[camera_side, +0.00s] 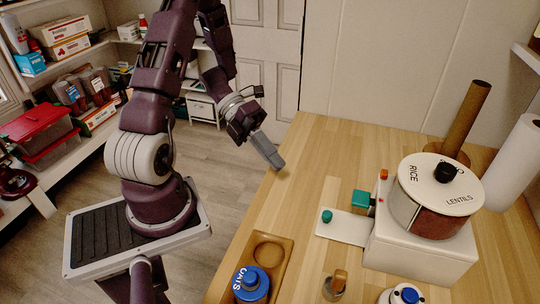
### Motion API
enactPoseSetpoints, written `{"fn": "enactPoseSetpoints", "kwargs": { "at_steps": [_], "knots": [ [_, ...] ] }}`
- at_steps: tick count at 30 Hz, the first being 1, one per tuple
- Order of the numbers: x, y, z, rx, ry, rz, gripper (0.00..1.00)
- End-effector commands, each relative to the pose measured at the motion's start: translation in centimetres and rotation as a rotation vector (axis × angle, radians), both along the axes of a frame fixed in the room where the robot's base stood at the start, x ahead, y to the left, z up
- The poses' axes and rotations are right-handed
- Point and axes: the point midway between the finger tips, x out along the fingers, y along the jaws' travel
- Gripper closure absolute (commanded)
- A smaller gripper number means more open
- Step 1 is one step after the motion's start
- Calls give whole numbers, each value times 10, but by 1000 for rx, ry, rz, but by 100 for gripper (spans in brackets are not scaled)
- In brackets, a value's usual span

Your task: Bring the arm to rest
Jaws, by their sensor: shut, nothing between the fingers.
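My gripper (269,153) is at the end of my bent arm, in the upper middle of the side view. Its grey fingers are together and hold nothing. They point down and to the right, over or just by the left edge of the wooden counter (300,160). The height of the fingertips above the counter is hard to tell.
On the counter's right stands a white dispenser (420,255) with a round drum (440,195) marked rice and lentils. A wooden tray (285,262) holds a blue-lidded jar (250,283). A brown tube (470,115) and paper roll (515,165) stand behind. The counter's far left is clear.

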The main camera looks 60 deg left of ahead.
Motion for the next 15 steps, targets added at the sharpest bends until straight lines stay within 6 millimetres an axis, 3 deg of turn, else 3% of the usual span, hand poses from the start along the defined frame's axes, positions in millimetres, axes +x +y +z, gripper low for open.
{"fn": "enactPoseSetpoints", "kwargs": {
  "at_steps": [2, 5, 8, 9, 11, 13, 15],
  "knots": [
    [-1, 6, 4, 4, 1, 7, 100],
    [23, 12, 8, 91, 10, 109, 100],
    [84, 31, 32, 263, 22, 450, 100],
    [105, 41, 52, 305, 26, 649, 100],
    [123, 55, 91, 300, 35, 965, 100],
    [116, 63, 137, 185, 76, 1338, 100],
    [82, 57, 171, -36, 185, 1680, 100]
  ]
}}
